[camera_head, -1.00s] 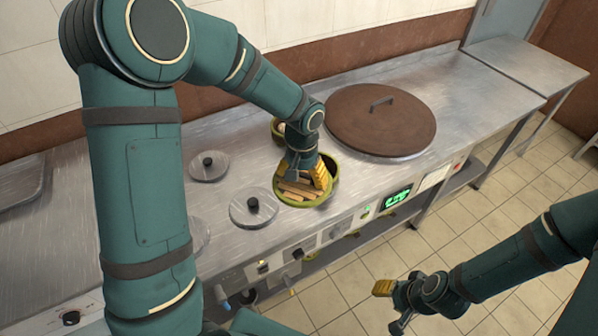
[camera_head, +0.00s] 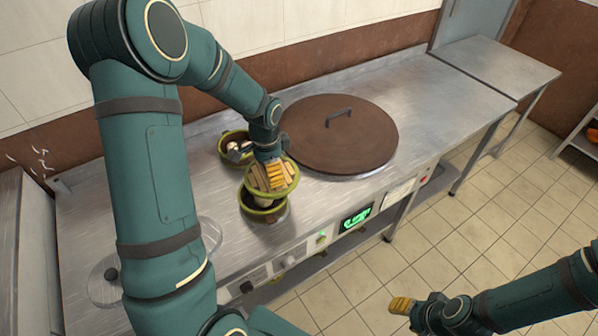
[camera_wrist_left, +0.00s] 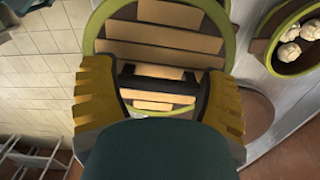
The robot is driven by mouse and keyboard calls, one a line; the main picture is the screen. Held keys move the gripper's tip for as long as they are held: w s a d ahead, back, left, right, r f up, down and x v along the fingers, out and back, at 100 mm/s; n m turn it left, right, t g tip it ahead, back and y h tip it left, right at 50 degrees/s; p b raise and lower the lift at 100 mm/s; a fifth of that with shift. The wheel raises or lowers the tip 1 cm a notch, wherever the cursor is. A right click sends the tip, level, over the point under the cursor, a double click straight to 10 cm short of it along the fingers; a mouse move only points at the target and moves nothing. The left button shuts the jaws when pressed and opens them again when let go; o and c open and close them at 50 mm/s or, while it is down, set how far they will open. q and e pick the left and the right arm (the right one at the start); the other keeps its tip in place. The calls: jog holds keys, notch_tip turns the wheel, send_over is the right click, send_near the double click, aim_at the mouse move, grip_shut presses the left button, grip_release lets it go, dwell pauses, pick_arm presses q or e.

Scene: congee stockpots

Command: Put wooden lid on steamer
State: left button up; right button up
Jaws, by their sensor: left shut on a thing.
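My left gripper (camera_head: 268,165) is shut on the handle (camera_wrist_left: 160,82) of a round lid with wooden slats and a green rim (camera_head: 283,187). It holds the lid tilted above and slightly behind the front green-rimmed steamer (camera_head: 262,216), partly covering its mouth; something pale shows inside. A second green-rimmed steamer (camera_head: 222,153) stands open behind, with pale items inside. In the left wrist view, an open green-rimmed steamer with white buns (camera_wrist_left: 283,72) shows at the right. My right gripper (camera_head: 402,306) is away over the floor; its finger opening is unclear.
A large brown round lid (camera_head: 340,155) with a grey handle covers the counter to the right of the steamers. Clear lids (camera_head: 103,291) lie at the left, partly behind my arm. The steel counter (camera_head: 445,110) is clear at the right.

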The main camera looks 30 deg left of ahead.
aim_at(258, 172)
pick_arm(q)
jog(key=a, duration=0.1)
jog(key=a+m, duration=0.1)
jog(key=s+a+f, duration=0.1)
jog(key=shift+a+m, duration=0.15)
jog(key=shift+m, duration=0.15)
notch_tip(258, 172, down, 4)
jog(key=b, duration=0.3)
jog(key=shift+f+b, duration=0.85)
jog(key=shift+f, duration=0.05)
dwell(0.4)
jog(key=shift+f, duration=0.55)
dwell(0.4)
jog(key=o, duration=1)
